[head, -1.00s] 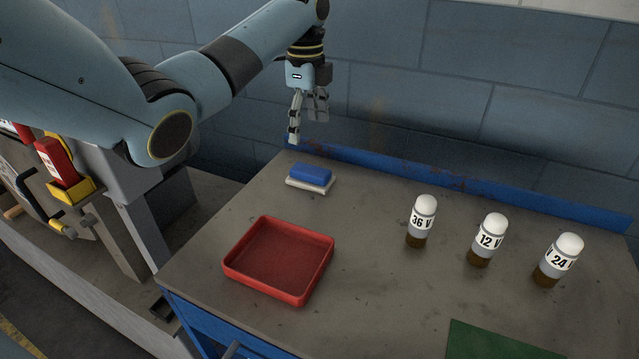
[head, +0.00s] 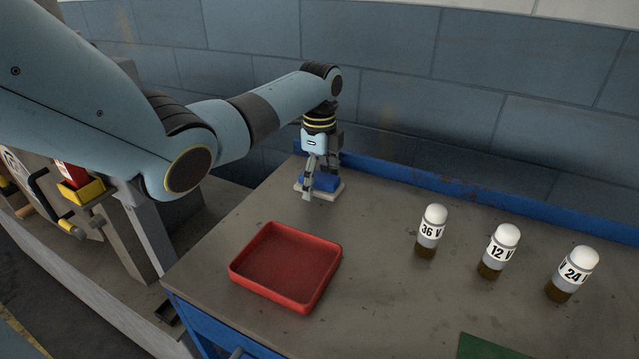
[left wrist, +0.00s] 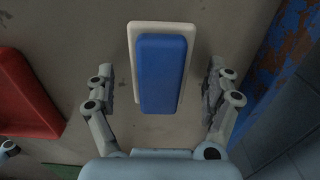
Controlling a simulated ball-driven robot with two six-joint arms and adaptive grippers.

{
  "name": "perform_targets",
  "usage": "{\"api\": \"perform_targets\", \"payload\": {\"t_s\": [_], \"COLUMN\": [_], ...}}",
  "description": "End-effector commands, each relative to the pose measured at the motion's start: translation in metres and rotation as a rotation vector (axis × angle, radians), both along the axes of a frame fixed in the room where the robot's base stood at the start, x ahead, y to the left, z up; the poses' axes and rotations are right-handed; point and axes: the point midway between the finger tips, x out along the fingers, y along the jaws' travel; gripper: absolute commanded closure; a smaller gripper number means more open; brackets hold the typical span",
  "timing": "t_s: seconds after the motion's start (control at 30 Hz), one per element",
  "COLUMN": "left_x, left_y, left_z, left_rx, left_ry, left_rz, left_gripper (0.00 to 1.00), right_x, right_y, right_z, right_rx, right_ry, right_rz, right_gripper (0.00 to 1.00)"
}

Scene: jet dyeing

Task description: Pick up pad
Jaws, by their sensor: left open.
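The pad is a blue block (left wrist: 161,75) on a flat white base (left wrist: 133,60), lying on the table. In the head view the blue part (head: 318,182) and the white base (head: 336,192) show partly behind my left gripper (head: 318,188). In the left wrist view my left gripper (left wrist: 160,95) is open, with one finger on each side of the pad and a gap on both sides. The fingers are down around the pad, not closed on it. My right gripper is not in view.
An empty red tray (head: 287,305) stands in front of the pad. Bottles marked 36 V (head: 432,232), 12 V (head: 498,252) and 24 (head: 572,274) stand to the right. A green mat (head: 485,349) lies at the front. A raised blue edge (head: 450,188) runs along the back.

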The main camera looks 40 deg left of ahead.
Motion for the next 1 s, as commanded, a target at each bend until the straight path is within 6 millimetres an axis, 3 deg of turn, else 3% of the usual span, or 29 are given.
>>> {"api": "perform_targets", "payload": {"t_s": [0.13,0.6,1.0], "left_x": [0.000,0.000,0.001], "left_y": [0.000,0.000,0.001], "left_z": [0.001,0.001,0.012], "left_rx": [0.000,0.000,0.001], "left_ry": [0.000,0.000,-0.002], "left_rz": [0.000,0.000,0.000], "left_gripper": [0.16,0.75,0.76], "right_x": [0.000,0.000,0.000], "right_y": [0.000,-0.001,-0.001], "right_z": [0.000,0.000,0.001], "right_rx": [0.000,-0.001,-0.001], "right_ry": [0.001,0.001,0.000], "right_rz": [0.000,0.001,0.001], "right_gripper": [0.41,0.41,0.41]}}
